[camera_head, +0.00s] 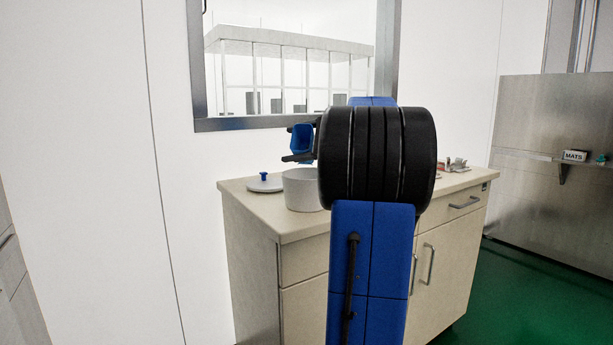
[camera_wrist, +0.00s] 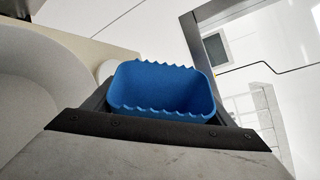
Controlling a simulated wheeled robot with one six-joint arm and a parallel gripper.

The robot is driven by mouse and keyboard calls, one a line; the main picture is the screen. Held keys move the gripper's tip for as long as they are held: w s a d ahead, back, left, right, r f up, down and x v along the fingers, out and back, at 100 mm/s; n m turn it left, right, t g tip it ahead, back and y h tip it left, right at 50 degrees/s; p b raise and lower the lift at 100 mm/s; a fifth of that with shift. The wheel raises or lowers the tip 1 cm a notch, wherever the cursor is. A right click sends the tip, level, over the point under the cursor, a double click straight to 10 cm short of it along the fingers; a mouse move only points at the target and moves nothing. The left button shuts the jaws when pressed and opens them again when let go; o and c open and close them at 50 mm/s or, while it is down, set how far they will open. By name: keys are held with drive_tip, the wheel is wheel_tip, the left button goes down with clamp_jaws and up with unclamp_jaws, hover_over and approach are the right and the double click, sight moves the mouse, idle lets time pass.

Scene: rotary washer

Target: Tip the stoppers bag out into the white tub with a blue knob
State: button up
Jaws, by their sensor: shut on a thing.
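My gripper (camera_head: 303,156) is shut on a blue bag with a zigzag rim (camera_head: 301,138). The bag is held above the white tub (camera_head: 302,190), which stands open on the counter. In the wrist view the bag (camera_wrist: 165,90) shows its open mouth, with plain blue inside; no stoppers can be made out. A pale curved wall at the left of the wrist view appears to be the tub (camera_wrist: 25,85). The white lid with a blue knob (camera_head: 265,184) lies on the counter left of the tub. My arm hides the tub's right side.
The beige counter (camera_head: 250,208) has drawers and doors below. Small items (camera_head: 455,165) lie at its right end, partly behind my arm. A wall with a window rises behind the counter.

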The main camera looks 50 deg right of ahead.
sight(311, 143)
drive_tip(key=shift+r, duration=0.1)
